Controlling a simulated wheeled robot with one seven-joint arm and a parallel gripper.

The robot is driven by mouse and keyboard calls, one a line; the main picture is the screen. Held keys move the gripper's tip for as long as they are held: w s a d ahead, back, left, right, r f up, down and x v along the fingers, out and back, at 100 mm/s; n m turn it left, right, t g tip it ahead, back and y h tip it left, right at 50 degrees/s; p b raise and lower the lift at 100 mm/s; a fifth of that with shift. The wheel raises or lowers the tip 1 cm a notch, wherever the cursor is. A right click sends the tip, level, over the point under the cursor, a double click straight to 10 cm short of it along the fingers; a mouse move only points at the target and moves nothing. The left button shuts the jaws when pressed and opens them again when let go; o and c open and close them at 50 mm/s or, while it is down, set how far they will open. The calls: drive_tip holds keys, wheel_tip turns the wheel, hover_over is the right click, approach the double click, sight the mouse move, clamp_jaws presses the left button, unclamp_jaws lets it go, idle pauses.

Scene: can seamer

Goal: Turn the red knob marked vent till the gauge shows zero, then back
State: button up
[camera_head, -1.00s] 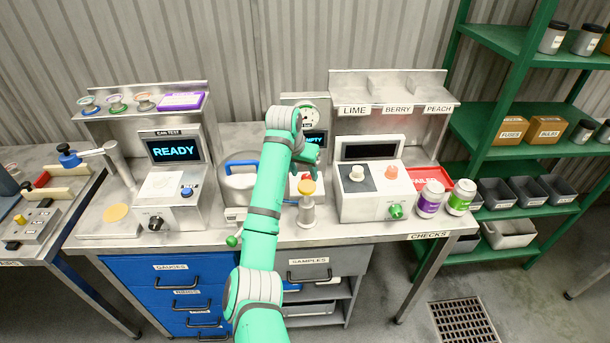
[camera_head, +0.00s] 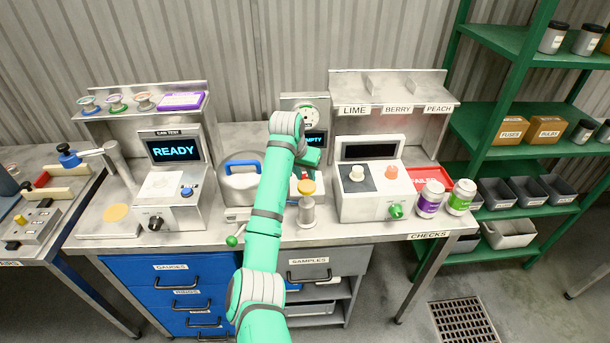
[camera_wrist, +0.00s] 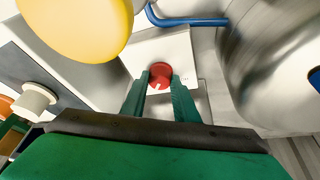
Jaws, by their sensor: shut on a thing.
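The red knob (camera_wrist: 160,70), with a pale mark on its face, sits on a white panel in the wrist view. My gripper (camera_wrist: 161,82) has its green fingers on either side of the knob and is shut on it. In the head view my gripper (camera_head: 308,157) is at the grey unit behind the yellow-topped post, and my arm hides the knob. The round gauge (camera_head: 309,114) shows above my gripper; its needle is too small to read. A screen (camera_head: 314,139) below it is partly covered, with letters ending in "MPTY" showing.
A yellow-topped post (camera_head: 306,205) stands close in front of my gripper. A metal pot with a blue handle (camera_head: 242,165) is just left of my arm. A white box with knobs (camera_head: 374,190) stands to the right, and a READY tester (camera_head: 174,150) to the left.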

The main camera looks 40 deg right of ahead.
drive_tip(key=n, duration=0.2)
drive_tip(key=n+t+y, duration=0.1)
drive_tip(key=n, duration=0.1)
drive_tip(key=shift+s+d+n+t, duration=0.15)
drive_tip(key=shift+n+t, duration=0.15)
drive_tip(key=n+y, duration=0.1)
drive_tip(key=n, duration=0.2)
drive_tip(key=shift+n+t, duration=0.3)
drive_tip(key=n+y, duration=0.1)
drive_tip(key=n, duration=0.2)
drive_tip(key=shift+d+n+y, duration=0.15)
drive_tip(key=shift+n+y, duration=0.95)
drive_tip(key=shift+n, duration=1.1)
drive_tip(key=o, duration=1.1)
drive_tip(key=shift+c, duration=0.2)
